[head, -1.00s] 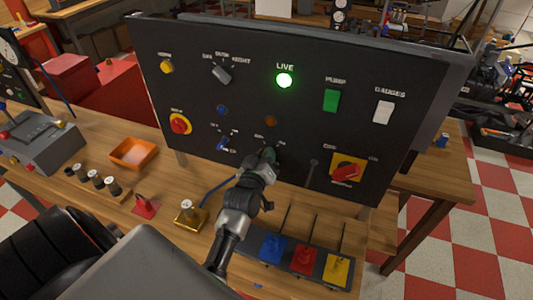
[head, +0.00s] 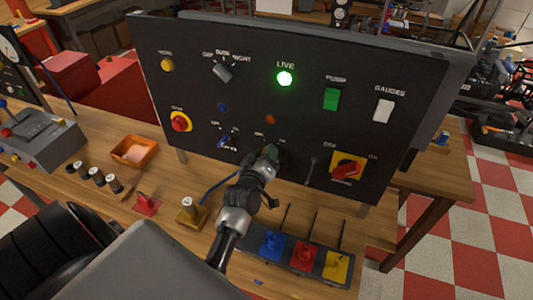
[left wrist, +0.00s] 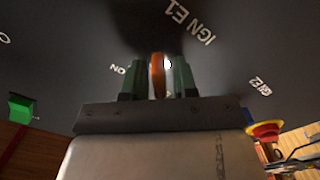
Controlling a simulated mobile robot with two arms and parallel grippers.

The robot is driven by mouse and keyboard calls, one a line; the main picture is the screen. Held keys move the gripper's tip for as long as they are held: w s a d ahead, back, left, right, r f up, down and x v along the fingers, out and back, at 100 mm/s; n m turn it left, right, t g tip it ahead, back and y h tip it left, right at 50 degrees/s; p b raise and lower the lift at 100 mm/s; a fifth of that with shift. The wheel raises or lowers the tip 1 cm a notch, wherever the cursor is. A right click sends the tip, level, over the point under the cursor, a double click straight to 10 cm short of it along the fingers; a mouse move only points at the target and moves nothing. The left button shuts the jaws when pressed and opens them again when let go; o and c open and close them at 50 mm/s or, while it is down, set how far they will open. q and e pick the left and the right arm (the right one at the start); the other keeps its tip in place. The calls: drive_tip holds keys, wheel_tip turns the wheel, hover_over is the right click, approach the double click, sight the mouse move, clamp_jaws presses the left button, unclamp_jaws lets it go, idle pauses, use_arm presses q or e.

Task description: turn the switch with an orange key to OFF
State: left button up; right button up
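The orange key (left wrist: 157,75) sticks out of the black panel, close to the labels IGN E1 and ON in the left wrist view. It stands almost upright there, between the two green fingers of my left gripper (left wrist: 159,80). In the head view my left gripper (head: 270,154) reaches the lower middle of the panel (head: 300,140) and hides the key. My right gripper is in neither view.
A red rotary switch (head: 345,171) on a yellow plate and a grey lever (head: 312,168) sit right of my gripper. A small blue switch (head: 225,141) is to its left. The LIVE lamp (head: 285,78) glows green. Blue, red and yellow levers (head: 304,256) stand below, near my forearm.

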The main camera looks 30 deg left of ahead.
use_arm(q)
drive_tip(key=shift+o, duration=0.7)
drive_tip(key=shift+s+d+f, duration=0.1)
drive_tip(key=shift+s, duration=0.2)
drive_tip(key=b+v, duration=0.2)
drive_tip(key=v, duration=0.8)
drive_tip(key=shift+b, duration=0.4)
drive_tip(key=shift+d, duration=0.1)
